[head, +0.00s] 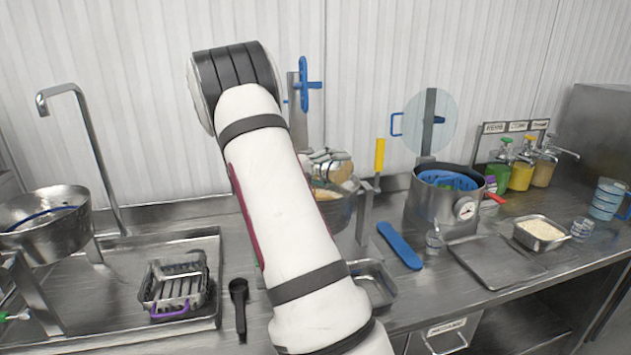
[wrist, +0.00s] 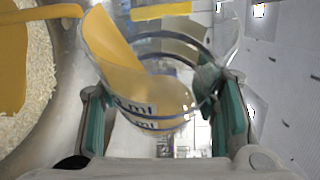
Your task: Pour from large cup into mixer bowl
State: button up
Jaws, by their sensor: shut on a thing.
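My gripper (wrist: 163,108) is shut on the large cup (wrist: 170,98), a clear cup with blue markings. The cup is tilted to the left and holds orange-yellow liquid. In the wrist view, a band of this liquid (wrist: 45,13) runs from its lip over the mixer bowl (wrist: 66,95). White rice grains and a yellow-orange patch show inside the metal bowl. In the head view, the bowl (head: 340,213) is partly hidden behind my arm, and the gripper and cup are hard to make out above it.
A pot with a gauge (head: 440,207) stands right of the bowl, near a blue flat utensil (head: 400,245). A rice tray (head: 540,233), dispensers (head: 522,170) and a blue-marked cup (head: 606,200) are farther right. A black spoon (head: 239,305) and a wire basket (head: 178,287) lie left of my arm.

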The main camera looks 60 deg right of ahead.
jog(key=shift+w+d+r+n+h, duration=0.1)
jog(key=shift+w+r+n+h, duration=0.35)
jog(key=shift+n, duration=0.65)
dwell(0.8)
